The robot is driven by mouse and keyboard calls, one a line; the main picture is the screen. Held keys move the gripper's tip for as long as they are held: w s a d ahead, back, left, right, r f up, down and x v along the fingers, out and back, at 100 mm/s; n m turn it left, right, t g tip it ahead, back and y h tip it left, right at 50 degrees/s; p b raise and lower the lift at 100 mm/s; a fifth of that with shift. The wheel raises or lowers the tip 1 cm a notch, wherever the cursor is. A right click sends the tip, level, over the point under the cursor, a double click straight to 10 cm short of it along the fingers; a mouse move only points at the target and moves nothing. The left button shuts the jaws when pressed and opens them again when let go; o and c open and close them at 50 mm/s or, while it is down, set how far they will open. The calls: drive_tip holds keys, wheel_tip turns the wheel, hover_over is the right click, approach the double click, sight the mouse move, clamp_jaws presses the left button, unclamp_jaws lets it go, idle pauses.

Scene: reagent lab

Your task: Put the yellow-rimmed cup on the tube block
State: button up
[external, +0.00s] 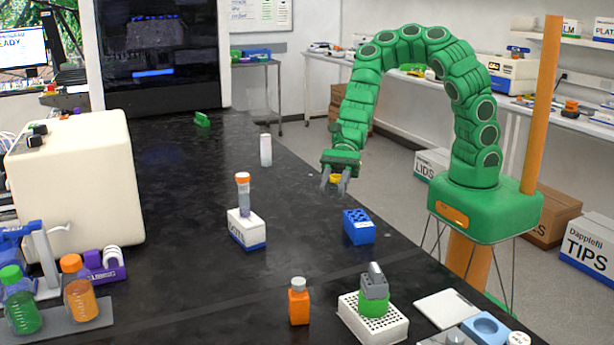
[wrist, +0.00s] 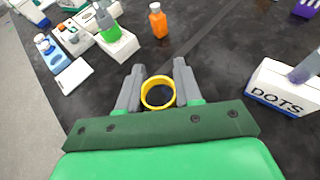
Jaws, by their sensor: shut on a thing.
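The yellow-rimmed cup is between the fingers of my gripper (external: 336,181) in the external view, where only a bit of its yellow part (external: 335,178) shows. In the wrist view my gripper (wrist: 158,88) is shut on the cup, whose yellow rim (wrist: 158,77) faces the camera as a ring. The cup is held above the dark bench. The blue tube block (external: 359,228) with holes in its top stands on the bench, below and slightly right of my gripper in the external view. I cannot make it out in the wrist view.
A white-and-blue DOTS box (external: 246,230) with an orange-capped tube stands left of the tube block. An orange bottle (external: 299,302) and a white rack (external: 372,322) with a green-and-grey item stand nearer the external camera. A white bottle (external: 265,150) stands farther back. Bare bench surrounds the block.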

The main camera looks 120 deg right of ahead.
sight(361, 221)
drive_tip(key=shift+d+r, duration=0.2)
drive_tip(key=shift+d, duration=0.3)
drive_tip(key=shift+d+r+n+g, duration=0.2)
drive_tip(key=shift+n+g, duration=0.1)
drive_tip(key=shift+s+d+r+n+g+y, duration=0.2)
drive_tip(key=shift+s+n+g+y, duration=0.3)
drive_tip(key=shift+s+y, duration=0.1)
drive_tip(key=shift+s+n, duration=0.3)
drive_tip(key=shift+s, duration=0.05)
drive_tip(key=s+f+n+g+y, duration=0.1)
drive_tip(key=s+n+g+y, duration=0.2)
drive_tip(key=s, duration=0.4)
drive_tip(key=shift+n+g+h, duration=0.3)
drive_tip(key=shift+g+h, duration=0.3)
drive_tip(key=shift+s+a+f, duration=0.1)
drive_tip(key=shift+a+f, duration=0.1)
drive_tip(key=shift+f, duration=1.85)
drive_tip(key=shift+a+f, duration=0.15)
drive_tip(key=shift+f, duration=1.85)
